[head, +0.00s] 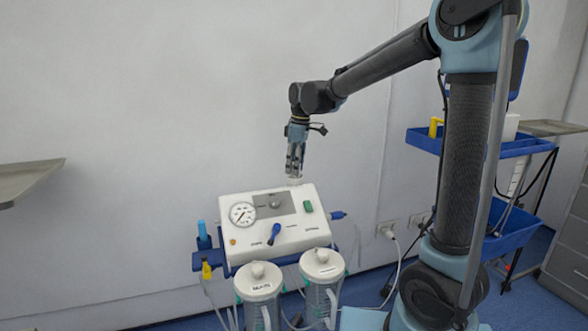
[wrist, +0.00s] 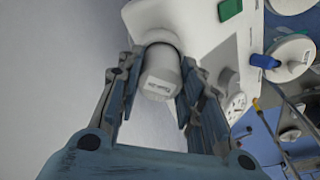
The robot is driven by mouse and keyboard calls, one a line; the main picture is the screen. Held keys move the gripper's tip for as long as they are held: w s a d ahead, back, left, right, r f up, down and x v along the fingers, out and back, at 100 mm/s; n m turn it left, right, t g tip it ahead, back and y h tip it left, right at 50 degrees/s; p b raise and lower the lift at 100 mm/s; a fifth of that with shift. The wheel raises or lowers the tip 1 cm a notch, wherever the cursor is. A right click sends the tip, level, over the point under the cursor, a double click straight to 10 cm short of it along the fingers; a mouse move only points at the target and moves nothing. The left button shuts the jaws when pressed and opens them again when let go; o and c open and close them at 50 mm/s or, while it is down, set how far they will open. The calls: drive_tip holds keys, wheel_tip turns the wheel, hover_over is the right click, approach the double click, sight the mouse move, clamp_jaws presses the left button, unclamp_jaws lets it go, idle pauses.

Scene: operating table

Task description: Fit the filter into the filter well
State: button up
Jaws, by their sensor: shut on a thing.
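My gripper (head: 295,170) points down above the back edge of the white suction unit (head: 262,240). In the wrist view, my gripper (wrist: 161,66) is shut on the filter (wrist: 160,75), a short white cylinder with small dark print on its near end. One finger lies on each side of it. In the head view, only a small pale part of the filter (head: 295,182) shows below the fingertips. A pale ring shows just beyond the filter in the wrist view; I cannot tell whether it is the filter well or part of the filter. Contact with the unit is unclear.
The unit's front has a round gauge (head: 242,213), a green switch (head: 308,206) and a blue knob (head: 273,234). Two lidded canisters (head: 259,285) (head: 322,270) stand in front. A blue trolley (head: 508,150) is at right, a grey tray (head: 28,178) at left. The wall is close behind.

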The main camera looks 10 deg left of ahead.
drive_tip(key=shift+f, duration=0.4)
drive_tip(key=shift+f, duration=0.1)
drive_tip(key=o, duration=0.9)
drive_tip(key=shift+c, duration=0.2)
wheel_tip(320, 180, up, 12)
drive_tip(key=d, duration=0.1)
drive_tip(key=shift+d, duration=0.2)
